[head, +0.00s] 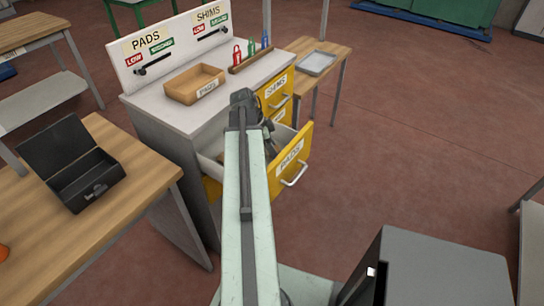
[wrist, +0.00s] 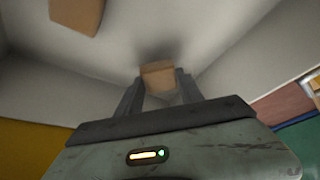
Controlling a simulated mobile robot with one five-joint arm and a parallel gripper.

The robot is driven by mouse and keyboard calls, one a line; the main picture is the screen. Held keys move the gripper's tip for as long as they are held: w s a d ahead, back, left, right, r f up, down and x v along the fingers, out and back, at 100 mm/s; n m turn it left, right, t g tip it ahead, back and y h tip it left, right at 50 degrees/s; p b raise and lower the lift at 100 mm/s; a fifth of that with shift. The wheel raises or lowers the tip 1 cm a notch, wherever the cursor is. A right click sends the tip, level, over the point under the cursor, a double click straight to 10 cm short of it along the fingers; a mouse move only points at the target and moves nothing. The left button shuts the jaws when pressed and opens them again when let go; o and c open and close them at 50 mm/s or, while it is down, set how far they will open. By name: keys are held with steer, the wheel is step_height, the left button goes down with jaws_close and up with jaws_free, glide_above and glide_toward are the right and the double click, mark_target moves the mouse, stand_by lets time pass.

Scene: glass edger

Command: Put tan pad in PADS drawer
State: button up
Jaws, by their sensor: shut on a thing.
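My gripper (wrist: 160,84) is shut on the tan pad (wrist: 158,74), a small block between the fingertips in the wrist view. The pad is inside the pale interior of the open yellow PADS drawer (head: 290,166), close to its floor; I cannot tell whether it touches. Another tan block (wrist: 78,14) lies in the drawer at the upper left of the wrist view. In the head view my gripper (head: 268,132) reaches into the drawer, and my arm hides much of it and the held pad.
The SHIMS drawer (head: 277,90) above is shut. On the cabinet top stand a tan tray (head: 195,84) and a rack with coloured tags (head: 251,60). A wooden table with an open black box (head: 85,180) is at the left. A grey tray (head: 318,63) sits on a table behind.

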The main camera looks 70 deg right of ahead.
step_height(320, 180, down, 2)
steer(key=shift+f+b, duration=0.15)
steer(key=shift+b, duration=0.3)
steer(key=shift+r, duration=0.25)
steer(key=shift+f, duration=0.15)
steer(key=o, duration=1.3)
steer(key=shift+r+p, duration=0.45)
steer(key=shift+p, duration=0.15)
steer(key=p+v, duration=1)
steer(key=v, duration=0.1)
steer(key=shift+w, duration=0.2)
